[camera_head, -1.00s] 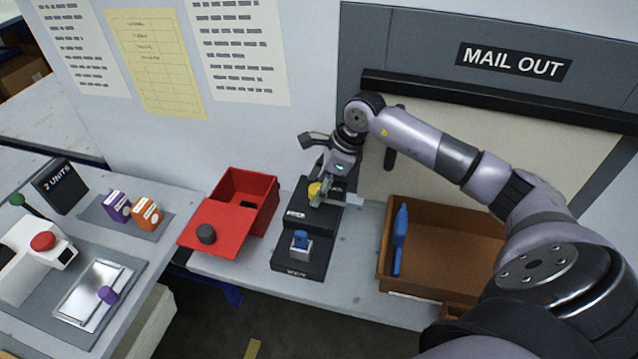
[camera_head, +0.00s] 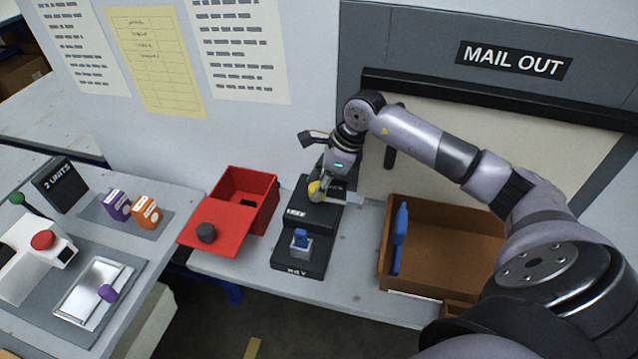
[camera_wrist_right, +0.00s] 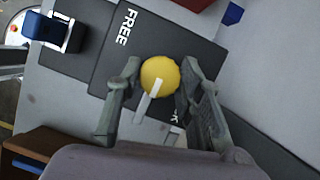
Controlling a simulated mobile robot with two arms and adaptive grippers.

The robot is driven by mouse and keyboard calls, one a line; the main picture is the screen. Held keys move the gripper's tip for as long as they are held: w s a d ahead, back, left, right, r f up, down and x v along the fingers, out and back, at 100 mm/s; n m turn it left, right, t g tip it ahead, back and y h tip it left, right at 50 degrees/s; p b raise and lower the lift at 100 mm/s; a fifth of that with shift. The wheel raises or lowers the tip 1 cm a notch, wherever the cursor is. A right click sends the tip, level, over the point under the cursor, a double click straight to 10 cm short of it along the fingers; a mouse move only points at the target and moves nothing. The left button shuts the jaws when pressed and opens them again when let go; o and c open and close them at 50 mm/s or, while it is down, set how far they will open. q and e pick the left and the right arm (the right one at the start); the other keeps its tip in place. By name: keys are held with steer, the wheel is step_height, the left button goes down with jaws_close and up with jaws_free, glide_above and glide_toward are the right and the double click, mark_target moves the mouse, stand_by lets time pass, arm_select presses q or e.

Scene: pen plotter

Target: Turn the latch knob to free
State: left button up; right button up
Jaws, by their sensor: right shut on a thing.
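The yellow latch knob (camera_head: 316,189) sits on the black latch block (camera_head: 305,225), on the grey bench. In the right wrist view the round knob (camera_wrist_right: 160,75) has a white pointer aimed down and to the left. The word FREE (camera_wrist_right: 128,25) is printed on the block at upper left there; another label near the bottom is mostly hidden, with only a K clear. My right gripper (camera_wrist_right: 155,82) is shut on the knob, with one finger on each side of it. In the head view the gripper (camera_head: 323,183) partly covers the knob. My left gripper is not in view.
A red box (camera_head: 240,200) with a dark-knobbed lid stands left of the block. A blue-handled piece (camera_head: 301,239) sits on the block's front. A brown tray (camera_head: 450,240) with a blue tool (camera_head: 400,238) is to the right. The wall and MAIL OUT hatch rise behind.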

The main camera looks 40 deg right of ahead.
steer(key=m+t+h+b, duration=0.1)
steer(key=m+b, duration=0.2)
steer(key=shift+f+m, duration=0.15)
steer(key=shift+m, duration=0.25)
steer(key=m+h+b, duration=0.1)
steer(key=m+b, duration=0.1)
steer(key=m+h+b, duration=0.1)
steer(key=m+b, duration=0.1)
steer(key=m, duration=0.1)
steer(key=shift+a+m+t, duration=0.15)
steer(key=shift+m+t, duration=0.15)
steer(key=shift+t, duration=0.1)
steer(key=m+h+b, duration=0.1)
steer(key=m+b, duration=0.1)
steer(key=m, duration=0.2)
steer(key=shift+a+h, duration=0.1)
steer(key=shift+h, duration=0.3)
steer(key=shift+r+m+g+h+b, duration=0.1)
steer(key=shift+m+g+h+b, duration=0.3)
steer(key=shift+m, duration=0.75)
steer(key=shift+r+m+g+h+b, duration=0.1)
steer(key=shift+m+h+b, duration=0.35)
steer(key=shift+m, duration=0.7)
steer(key=o, duration=1.2)
steer(key=shift+c, duration=0.2)
